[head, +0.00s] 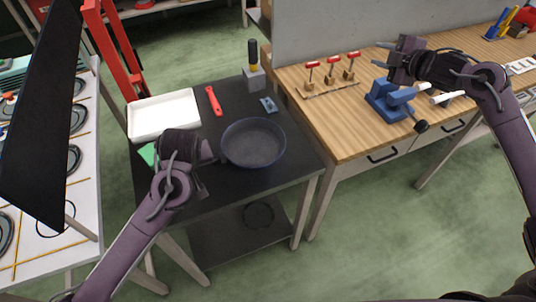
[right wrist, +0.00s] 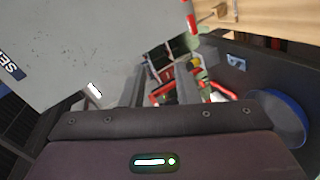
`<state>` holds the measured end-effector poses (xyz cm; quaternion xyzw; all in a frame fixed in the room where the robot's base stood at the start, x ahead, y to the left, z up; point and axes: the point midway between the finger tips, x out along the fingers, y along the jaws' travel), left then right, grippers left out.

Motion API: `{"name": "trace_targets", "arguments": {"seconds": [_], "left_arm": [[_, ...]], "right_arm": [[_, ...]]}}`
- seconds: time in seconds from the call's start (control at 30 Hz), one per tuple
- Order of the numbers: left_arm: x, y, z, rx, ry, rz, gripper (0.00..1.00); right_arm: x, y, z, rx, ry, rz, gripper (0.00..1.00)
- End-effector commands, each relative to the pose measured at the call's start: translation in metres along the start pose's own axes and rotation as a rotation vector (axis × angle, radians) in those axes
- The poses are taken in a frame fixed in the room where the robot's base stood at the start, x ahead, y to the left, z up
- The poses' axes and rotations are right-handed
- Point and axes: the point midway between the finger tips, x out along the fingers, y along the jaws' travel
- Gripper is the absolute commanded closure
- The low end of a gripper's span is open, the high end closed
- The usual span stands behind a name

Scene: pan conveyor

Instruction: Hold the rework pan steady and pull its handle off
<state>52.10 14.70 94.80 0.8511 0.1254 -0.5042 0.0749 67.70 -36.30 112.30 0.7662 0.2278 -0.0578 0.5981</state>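The rework pan (head: 253,143), dark inside with a blue rim, sits upright on the black table. Its rim also shows at the right edge of the right wrist view (right wrist: 284,118). I see no handle on the pan; the side by my left gripper is partly covered. My left gripper (head: 213,149) is at the pan's left rim, and its fingertips are too hidden to tell whether they grip anything. My right gripper (head: 381,55) is raised above the wooden bench, well right of the pan, with its fingers apart and nothing between them.
A loose red handle (head: 213,100) lies behind the pan, beside a white tray (head: 164,115). A grey block (head: 254,79) holding a dark-and-yellow tool stands at the table's back. A blue vise (head: 392,99) and red-topped tools (head: 331,67) occupy the bench. The table's front right is clear.

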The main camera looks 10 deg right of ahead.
Motion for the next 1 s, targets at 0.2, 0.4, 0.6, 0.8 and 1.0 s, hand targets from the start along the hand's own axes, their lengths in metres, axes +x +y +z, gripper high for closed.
{"name": "trace_targets", "arguments": {"seconds": [0.2,0.4,0.6,0.8,1.0], "left_arm": [[0.000,0.000,0.000,0.000,0.000,0.000,0.64],[0.000,0.000,0.000,0.000,0.000,0.000,0.64],[0.000,0.000,0.000,0.000,0.000,0.000,0.64],[0.000,0.000,0.000,0.000,0.000,0.000,0.64],[0.000,0.000,0.000,0.000,0.000,0.000,0.64]], "right_arm": [[0.030,-0.110,-0.077,0.128,0.174,-0.148,0.71],[0.040,-0.207,-0.147,0.268,0.300,-0.251,0.71],[0.033,-0.284,-0.216,0.415,0.404,-0.328,0.71],[0.023,-0.322,-0.260,0.511,0.462,-0.365,0.71],[0.026,-0.333,-0.275,0.541,0.477,-0.373,0.71]]}}
